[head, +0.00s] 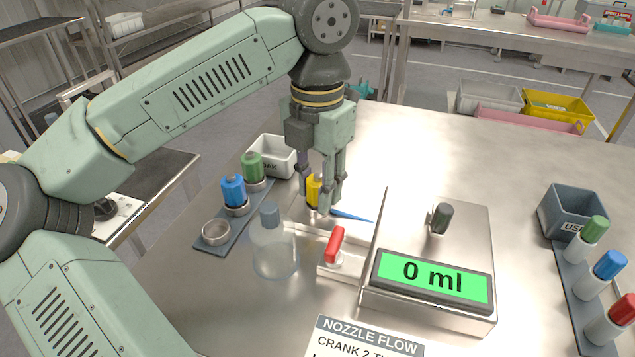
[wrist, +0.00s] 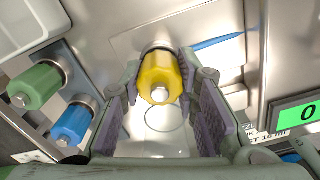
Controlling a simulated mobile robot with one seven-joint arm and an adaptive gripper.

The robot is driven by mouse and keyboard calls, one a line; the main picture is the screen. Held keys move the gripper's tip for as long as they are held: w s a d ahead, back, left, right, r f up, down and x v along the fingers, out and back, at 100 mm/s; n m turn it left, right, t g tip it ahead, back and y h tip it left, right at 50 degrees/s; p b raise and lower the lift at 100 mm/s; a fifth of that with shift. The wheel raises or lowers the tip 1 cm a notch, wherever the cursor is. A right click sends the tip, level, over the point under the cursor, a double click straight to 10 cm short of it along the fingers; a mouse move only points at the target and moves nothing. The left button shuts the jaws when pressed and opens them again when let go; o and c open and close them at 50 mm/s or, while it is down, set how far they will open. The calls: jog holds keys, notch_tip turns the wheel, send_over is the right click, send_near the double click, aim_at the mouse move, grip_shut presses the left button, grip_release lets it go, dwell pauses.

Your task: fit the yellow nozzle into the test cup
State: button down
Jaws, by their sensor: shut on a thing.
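My gripper (head: 324,203) is shut on the yellow nozzle (head: 314,189), beside the steel machine. In the wrist view the yellow nozzle (wrist: 160,79) is between the two finger pads, its pale tip facing the camera. A dark metal ring, seemingly the test cup (wrist: 157,47), shows at the nozzle's far end. The nozzle lines up with it, but I cannot tell whether it is fully seated. In the head view the fingers mostly hide this cup.
A blue nozzle (head: 234,190) and a green nozzle (head: 252,167) stand in a rack beside an empty ring (head: 215,232). A clear flask (head: 274,252) stands in front of my gripper. A red-handled lever (head: 335,244), a blue pointed tool (head: 352,216) and the "0 ml" display (head: 432,279) are close.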

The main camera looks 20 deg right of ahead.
aim_at(317, 175)
jog(key=c, duration=1.2)
grip_release()
jog(key=shift+o, duration=0.2)
notch_tip(317, 175, up, 12)
jog(key=shift+f, duration=0.1)
